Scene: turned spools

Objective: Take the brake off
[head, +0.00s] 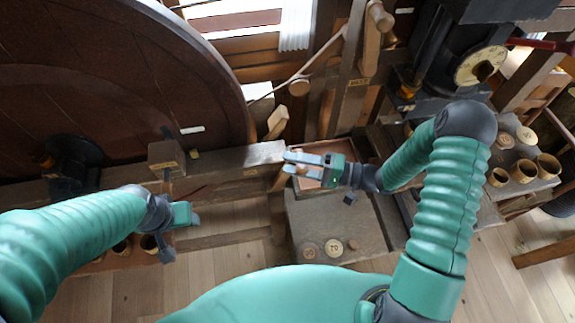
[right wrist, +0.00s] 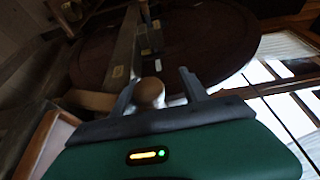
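I cannot tell for sure which part is the brake, as the small labels are unreadable. A pale wooden lever (head: 278,122) stands beside the big dark wooden wheel (head: 100,80). My right gripper (head: 287,163) is open, its fingers pointing left by the end of a wooden beam (head: 235,159). A wooden handle (head: 282,178) shows close by its fingers. In the right wrist view a round wooden knob (right wrist: 149,92) appears between the two spread fingers (right wrist: 158,92); contact is not clear. My left gripper (head: 180,222) is low at left, its fingers partly hidden.
Below the right gripper is a wooden box top with round discs (head: 333,247). Several wooden cups (head: 523,171) stand at right. A dark machine with a pale dial (head: 480,66) is at upper right. Bare plank floor (head: 200,265) shows at lower left.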

